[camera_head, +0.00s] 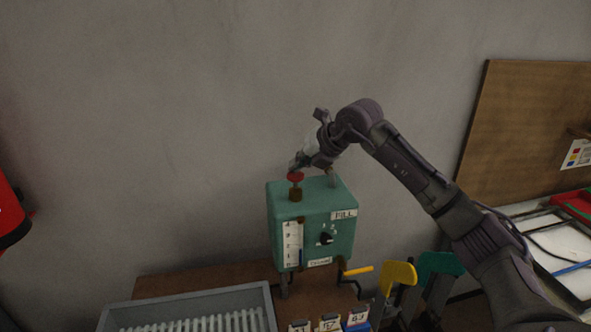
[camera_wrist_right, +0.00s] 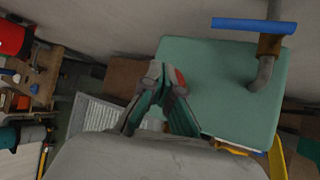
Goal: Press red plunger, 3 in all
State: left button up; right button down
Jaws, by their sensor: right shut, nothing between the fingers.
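The red plunger (camera_head: 295,177) is a round red knob on a brown collar on top of the teal box (camera_head: 312,225). The box front has a dial, a level gauge and a label reading FILL. My right gripper (camera_head: 296,164) is shut and empty, its tips right over the knob. I cannot tell whether they touch it. In the right wrist view the fingertips (camera_wrist_right: 165,78) hide most of the plunger; a red edge (camera_wrist_right: 180,82) shows beside them, over the box top (camera_wrist_right: 225,85). My left gripper is not in view.
A bent pipe with a blue handle (camera_wrist_right: 254,25) rises from the box top near the gripper. A grey ribbed tray (camera_head: 190,301) lies front left. Yellow (camera_head: 400,272) and green (camera_head: 440,264) shapes stand right of the box. A brown board (camera_head: 525,130) leans on the wall.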

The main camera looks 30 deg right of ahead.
aim_at(298, 174)
jog(key=shift+f+b, duration=0.6)
jog(key=shift+f, duration=0.3)
dwell(0.4)
jog(key=shift+r, duration=0.15)
jog(key=shift+r+p, duration=1.45)
jog(key=shift+r, duration=0.55)
notch_tip(298, 174, up, 5)
jog(key=p, duration=0.3)
